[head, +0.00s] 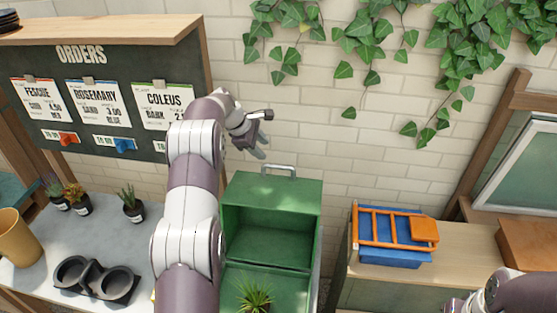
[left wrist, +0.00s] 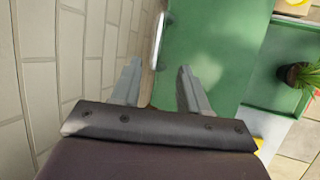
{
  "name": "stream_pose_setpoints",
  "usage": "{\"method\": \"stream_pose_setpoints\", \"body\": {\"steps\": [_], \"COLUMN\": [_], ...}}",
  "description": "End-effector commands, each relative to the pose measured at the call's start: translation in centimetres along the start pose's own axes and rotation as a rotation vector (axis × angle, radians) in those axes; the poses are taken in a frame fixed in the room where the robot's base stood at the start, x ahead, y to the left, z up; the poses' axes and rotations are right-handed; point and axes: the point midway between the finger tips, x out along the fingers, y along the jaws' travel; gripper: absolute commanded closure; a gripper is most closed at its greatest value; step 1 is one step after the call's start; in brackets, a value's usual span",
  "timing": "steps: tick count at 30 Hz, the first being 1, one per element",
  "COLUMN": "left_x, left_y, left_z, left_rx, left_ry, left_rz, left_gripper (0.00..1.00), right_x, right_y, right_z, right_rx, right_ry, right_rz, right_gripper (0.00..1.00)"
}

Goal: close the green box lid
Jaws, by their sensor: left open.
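The green box (head: 234,278) stands at the bottom centre of the head view, with its lid (head: 268,238) raised open at the back. A metal handle (head: 280,168) sits on the lid's far top edge. My left gripper (head: 262,132) is open and empty, above and a little left of the handle, near the brick wall. In the left wrist view the gripper (left wrist: 160,85) has its two fingers apart, with the green lid (left wrist: 215,45) just ahead and to the right. The handle (left wrist: 158,40) shows there beyond the fingers. My left arm hides the box's left side.
A spiky plant (head: 255,296) shows in the box's open front part. A double cup holder (head: 98,280) and small succulents (head: 131,204) stand on the left counter. A blue crate with an orange rack (head: 393,236) is on the right cabinet. The orders board (head: 95,100) stands behind my left arm.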

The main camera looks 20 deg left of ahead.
Motion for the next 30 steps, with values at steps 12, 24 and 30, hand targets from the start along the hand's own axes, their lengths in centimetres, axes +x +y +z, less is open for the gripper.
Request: {"method": "stream_pose_setpoints", "body": {"steps": [12, 24, 30], "left_x": [9.5, 10.9, 10.8], "left_y": [-0.1, -0.1, -0.1], "left_z": [0.0, -0.1, -0.1], "left_rx": [0.002, 0.004, 0.004], "left_ry": [0.001, 0.002, 0.003], "left_rz": [-0.003, -0.001, -0.001], "left_gripper": [0.56, 0.56, 1.00], "right_x": [-3.5, -3.6, -3.6], "right_y": [0.0, 0.0, 0.0], "right_z": [-0.4, -0.4, -0.4], "right_rx": [0.000, 0.000, 0.000], "right_ry": [0.000, 0.000, 0.000], "right_rz": [0.000, 0.000, 0.000], "right_gripper": [0.51, 0.51, 0.51]}}
